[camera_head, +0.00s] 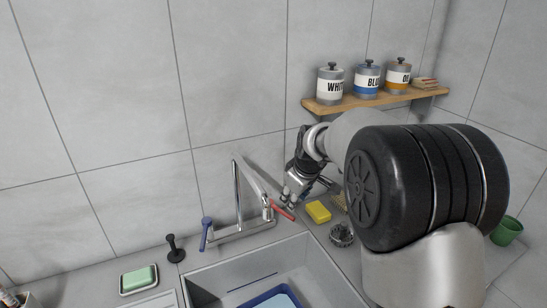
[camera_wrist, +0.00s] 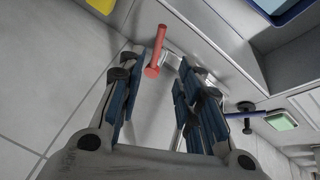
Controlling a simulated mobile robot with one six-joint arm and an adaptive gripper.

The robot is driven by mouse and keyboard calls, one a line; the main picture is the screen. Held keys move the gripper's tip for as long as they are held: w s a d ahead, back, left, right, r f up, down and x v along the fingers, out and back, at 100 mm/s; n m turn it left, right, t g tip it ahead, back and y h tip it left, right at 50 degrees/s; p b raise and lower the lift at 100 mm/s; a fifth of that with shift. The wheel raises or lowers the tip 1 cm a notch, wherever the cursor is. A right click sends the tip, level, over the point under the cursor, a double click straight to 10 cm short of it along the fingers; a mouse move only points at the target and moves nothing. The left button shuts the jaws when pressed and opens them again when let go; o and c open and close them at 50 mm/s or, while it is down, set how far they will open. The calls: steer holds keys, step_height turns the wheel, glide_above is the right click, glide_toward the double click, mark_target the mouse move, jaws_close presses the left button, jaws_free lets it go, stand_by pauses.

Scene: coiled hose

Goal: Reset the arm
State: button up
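My gripper (camera_head: 291,197) is at the faucet, close by the red tap handle (camera_head: 282,212). In the wrist view my gripper (camera_wrist: 165,65) has its two blue-padded fingers apart, with nothing seen clamped between them. The red handle (camera_wrist: 155,60) shows near the left fingertip; whether they touch I cannot tell. The grey faucet (camera_head: 238,195) has a tall spout and a blue handle (camera_head: 205,232) on its left. My arm reaches in from the right and hides part of the counter and wall.
A sink (camera_head: 215,277) with a blue tub (camera_head: 247,304) lies in front. Around it are a green sponge (camera_head: 138,279) in a dish, a black stopper (camera_head: 175,250), a yellow sponge (camera_head: 318,211), a scrubber (camera_head: 342,235) and a green cup (camera_head: 506,231). A wooden shelf (camera_head: 349,108) holds canisters.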

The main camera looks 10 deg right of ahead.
steer(key=s+r+m, duration=0.2)
steer(key=s+r, duration=0.3)
steer(key=s, duration=0.5)
steer(key=s+r+m, duration=0.2)
steer(key=s+r, duration=0.3)
steer(key=s, duration=0.6)
steer(key=s+f+m, duration=0.1)
steer(key=s+m, duration=0.1)
steer(key=s, duration=0.7)
steer(key=s+f+m, duration=0.2)
steer(key=s, duration=0.7)
steer(key=shift+s+f+g+h, duration=0.15)
steer(key=shift+f+g+h, duration=0.15)
steer(key=shift+h, duration=0.1)
